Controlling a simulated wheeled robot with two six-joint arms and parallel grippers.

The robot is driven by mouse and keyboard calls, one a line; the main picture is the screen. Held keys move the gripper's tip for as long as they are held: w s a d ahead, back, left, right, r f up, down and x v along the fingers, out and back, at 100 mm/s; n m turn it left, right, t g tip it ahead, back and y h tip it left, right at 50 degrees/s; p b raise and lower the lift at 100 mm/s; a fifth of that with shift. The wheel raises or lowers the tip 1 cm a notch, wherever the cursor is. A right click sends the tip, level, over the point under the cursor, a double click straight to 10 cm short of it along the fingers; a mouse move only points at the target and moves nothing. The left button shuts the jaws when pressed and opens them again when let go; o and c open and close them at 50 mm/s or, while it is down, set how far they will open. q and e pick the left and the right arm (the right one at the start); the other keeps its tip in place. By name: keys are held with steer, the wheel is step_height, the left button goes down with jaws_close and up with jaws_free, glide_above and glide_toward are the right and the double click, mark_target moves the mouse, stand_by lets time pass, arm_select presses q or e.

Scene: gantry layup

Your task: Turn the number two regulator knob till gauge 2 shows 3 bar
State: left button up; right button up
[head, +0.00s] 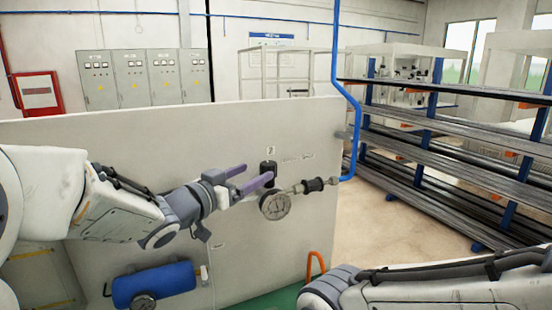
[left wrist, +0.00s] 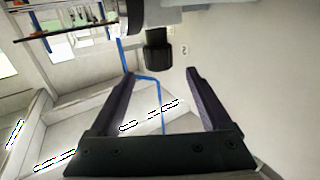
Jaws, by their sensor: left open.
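The black regulator knob (head: 267,167) stands on the pale panel, above a round white-faced gauge (head: 275,206). A small label (head: 271,150) is above the knob; its mark is too small to read surely. The gauge's needle and scale are too small to read. My left gripper (head: 257,173) is open, its purple fingers reaching to the knob from the left. In the left wrist view, the knob (left wrist: 157,52) shows just past the fingertips (left wrist: 160,72), in line with the gap between them. I cannot tell whether they touch. My right gripper is out of view.
A black fitting (head: 313,185) and a blue pipe (head: 351,150) are right of the gauge. A blue cylinder (head: 153,284) with another gauge (head: 143,302) is below my left arm. An orange handle (head: 316,264) is low on the panel. Racks of long bars (head: 440,150) stand at the right.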

mark_target(274, 163)
arm_select(q)
steer(key=p+x, duration=0.3)
steer(key=x, duration=0.5)
steer(key=shift+w+d, duration=0.2)
steer(key=shift+d, duration=0.05)
steer(key=shift+w+d, duration=0.3)
steer(key=shift+w, duration=0.05)
